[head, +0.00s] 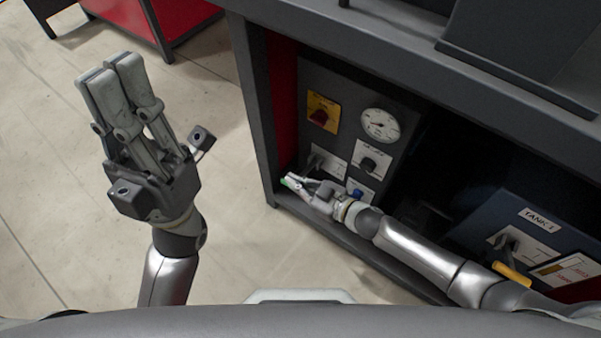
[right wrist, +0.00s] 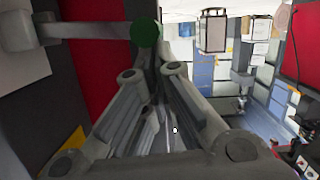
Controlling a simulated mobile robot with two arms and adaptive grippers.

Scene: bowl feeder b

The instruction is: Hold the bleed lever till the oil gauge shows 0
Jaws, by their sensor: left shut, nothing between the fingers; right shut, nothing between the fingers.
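The lever with a green ball end (right wrist: 145,33) reaches in from the left in the right wrist view; I take it as the bleed lever. In the head view its green end (head: 290,183) shows at the panel's lower left. My right gripper (head: 297,182) is shut and empty, its fingertips (right wrist: 152,62) right at the ball; whether they touch cannot be told. The round white gauge (head: 380,125) is on the panel above; its reading is too small to tell. My left gripper (head: 112,78) is shut and empty, raised over the floor at left.
The grey panel (head: 340,83) also carries a red switch on a yellow plate (head: 322,112), a black knob (head: 369,163) and a blue knob (head: 356,191). A TANK 1 box (head: 510,232) with a yellow-handled lever (head: 511,274) stands at right. Floor at left is clear.

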